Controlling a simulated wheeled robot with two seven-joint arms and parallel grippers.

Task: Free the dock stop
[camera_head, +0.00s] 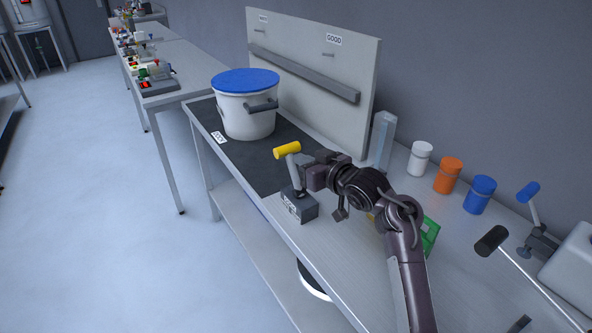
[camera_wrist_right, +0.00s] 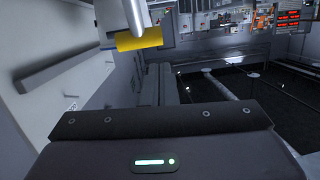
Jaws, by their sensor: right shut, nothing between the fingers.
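The dock stop is a grey block (camera_head: 299,205) with an upright grey lever topped by a yellow handle (camera_head: 287,150). It stands at the front edge of the bench, by the dark mat. My right gripper (camera_head: 306,172) is shut and empty, just right of the lever; I cannot tell whether it touches it. In the right wrist view the yellow handle (camera_wrist_right: 139,40) shows at the top, beyond the gripper body. A white hopper (camera_head: 246,112) with a blue lid (camera_head: 245,81) stands on the dark mat behind the stop. My left gripper is not in view.
A white board (camera_head: 315,60) marked GOOD stands along the wall. White (camera_head: 420,158), orange (camera_head: 447,174) and blue (camera_head: 480,194) jars stand right of my arm. A second lever with a blue handle (camera_head: 528,191) and a black-headed mallet (camera_head: 491,240) are farther right. The left floor is clear.

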